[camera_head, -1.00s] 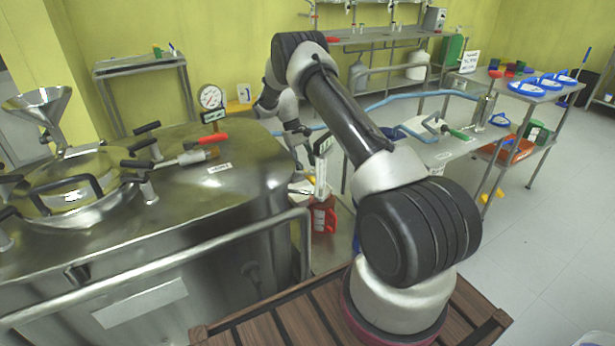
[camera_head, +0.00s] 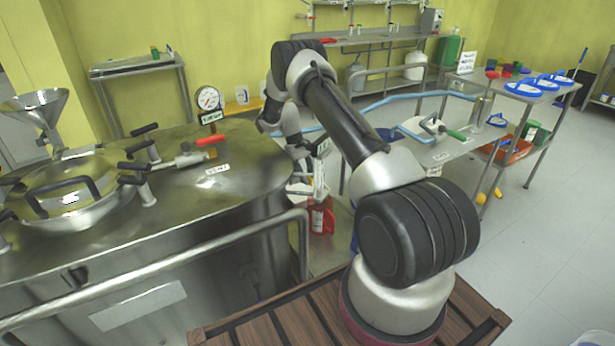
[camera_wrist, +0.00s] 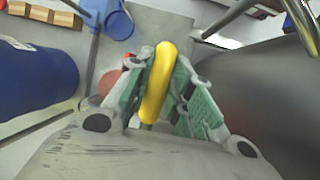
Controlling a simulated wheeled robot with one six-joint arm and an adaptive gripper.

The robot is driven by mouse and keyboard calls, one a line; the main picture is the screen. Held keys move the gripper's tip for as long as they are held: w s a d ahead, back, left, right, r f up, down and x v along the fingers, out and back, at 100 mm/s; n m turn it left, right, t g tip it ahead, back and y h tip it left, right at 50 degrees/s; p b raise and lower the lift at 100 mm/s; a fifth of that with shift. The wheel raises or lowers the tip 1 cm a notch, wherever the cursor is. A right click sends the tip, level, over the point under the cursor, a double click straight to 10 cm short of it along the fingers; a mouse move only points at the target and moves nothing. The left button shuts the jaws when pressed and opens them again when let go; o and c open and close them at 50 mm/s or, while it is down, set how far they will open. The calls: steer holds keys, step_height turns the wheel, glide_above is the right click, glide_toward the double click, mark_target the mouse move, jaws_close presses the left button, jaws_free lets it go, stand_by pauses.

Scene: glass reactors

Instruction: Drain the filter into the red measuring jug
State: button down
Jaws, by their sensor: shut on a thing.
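My gripper (camera_wrist: 160,75) is shut on a yellow handle (camera_wrist: 157,88), with its green pads on both sides of it. In the head view my gripper (camera_head: 318,182) is low beside the right end of a large steel vessel (camera_head: 225,190), probably the filter. The red measuring jug (camera_head: 322,217) stands low beside the vessel, just below my gripper; the arm and gripper hide part of its surroundings. In the wrist view a reddish round thing (camera_wrist: 109,82) shows partly behind the left finger. The yellow handle cannot be made out in the head view. The jug's contents are not visible.
The vessel's rail (camera_head: 160,262) runs along its front. A blue drum (camera_wrist: 35,80) and a blue container (camera_wrist: 115,22) are left of my gripper in the wrist view; a grey curved wall (camera_wrist: 265,95) is close on the right. A steel table (camera_head: 450,150) stands behind my arm.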

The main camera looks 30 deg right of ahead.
steer(key=shift+d, duration=0.1)
steer(key=shift+w+d+n+t+h, duration=0.45)
steer(key=shift+w+d+n+t, duration=0.75)
steer(key=shift+n, duration=1.75)
steer(key=shift+w+d+n+t+h, duration=0.4)
steer(key=shift+w+d+n+t, duration=0.8)
steer(key=shift+n, duration=1.8)
steer(key=shift+w+d+n+t+h, duration=0.6)
steer(key=shift+w+d+n, duration=1.05)
steer(key=shift+n, duration=1.3)
steer(key=c, duration=1.3)
jaws_free()
steer(key=v, duration=1.2)
steer(key=shift+s+d, duration=0.1)
